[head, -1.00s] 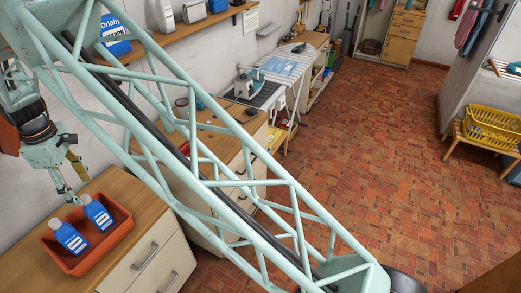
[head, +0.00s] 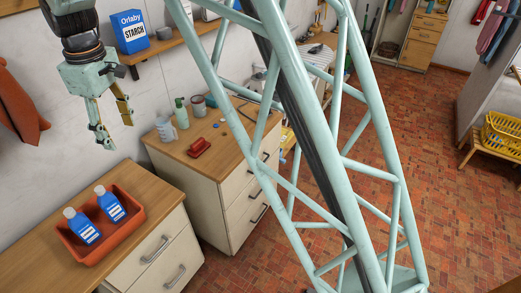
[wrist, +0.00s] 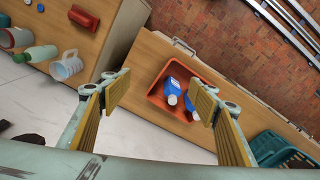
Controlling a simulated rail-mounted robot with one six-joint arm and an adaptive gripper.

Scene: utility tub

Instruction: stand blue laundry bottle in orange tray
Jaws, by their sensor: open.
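Two blue laundry bottles with white caps, a left one (head: 83,226) and a right one (head: 111,204), stand in the orange tray (head: 92,258) on the wooden cabinet top. In the wrist view the bottles (wrist: 172,90) lie between my fingertips in the picture, with the tray (wrist: 158,104) well below them. My gripper (head: 113,135) is open and empty, hanging above the cabinet behind the tray. It touches neither bottle nor tray. My fingers also show in the wrist view (wrist: 158,98).
A starch box (head: 129,33) sits on the wall shelf. A teal basket (wrist: 280,150) shows at right in the wrist view.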

